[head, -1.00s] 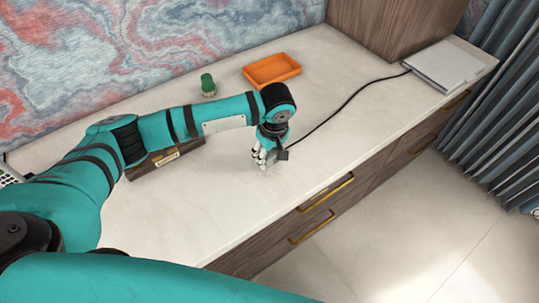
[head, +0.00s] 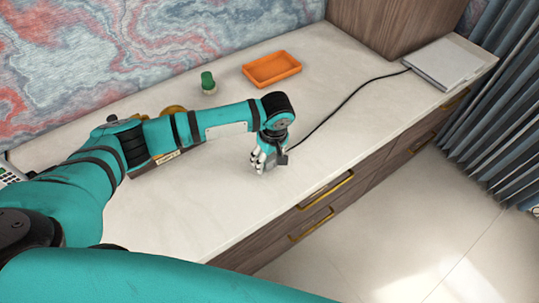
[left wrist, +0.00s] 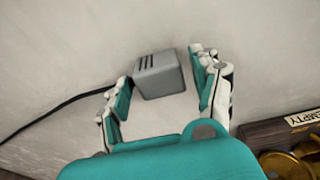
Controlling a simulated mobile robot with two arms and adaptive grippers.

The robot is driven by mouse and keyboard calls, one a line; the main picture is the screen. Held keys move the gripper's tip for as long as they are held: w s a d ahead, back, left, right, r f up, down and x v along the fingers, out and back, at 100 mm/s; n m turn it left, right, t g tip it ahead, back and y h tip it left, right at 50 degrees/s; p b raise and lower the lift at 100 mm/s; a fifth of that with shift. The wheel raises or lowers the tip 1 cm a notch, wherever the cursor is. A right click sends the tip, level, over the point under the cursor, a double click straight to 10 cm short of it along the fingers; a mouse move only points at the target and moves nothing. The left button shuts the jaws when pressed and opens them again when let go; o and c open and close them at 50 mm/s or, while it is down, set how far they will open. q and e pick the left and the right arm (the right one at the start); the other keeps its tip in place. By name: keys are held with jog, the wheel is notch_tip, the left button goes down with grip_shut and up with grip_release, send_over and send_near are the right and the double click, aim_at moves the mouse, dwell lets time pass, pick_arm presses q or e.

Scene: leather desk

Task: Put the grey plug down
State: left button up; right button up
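The grey plug (left wrist: 160,76) is a small box with dark slots, with a black cable running off to the left in the left wrist view. It sits between the fingers of my left gripper (left wrist: 162,72). A narrow gap shows at its right side; the left finger is very close to it or touching. The fingers look parted rather than clamped. In the head view my left gripper (head: 265,160) is low over the desk, with the plug (head: 283,159) at its right side. Whether the plug rests fully on the desk is hard to tell. My right gripper is out of view.
The black cable (head: 345,104) runs to a grey flat box (head: 445,64) at the right end of the pale desk (head: 190,225). An orange tray (head: 271,69) and a green-topped object (head: 208,82) stand behind. A wooden holder marked EMPTY (left wrist: 280,130) lies near my left arm.

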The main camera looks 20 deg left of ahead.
aim_at(273, 161)
pick_arm(q)
jog(key=shift+r, duration=0.2)
notch_tip(273, 161, up, 13)
jog(key=d, duration=0.1)
jog(key=shift+s+b, duration=0.45)
jog(key=shift+d+f, duration=0.1)
jog(key=shift+f, duration=0.1)
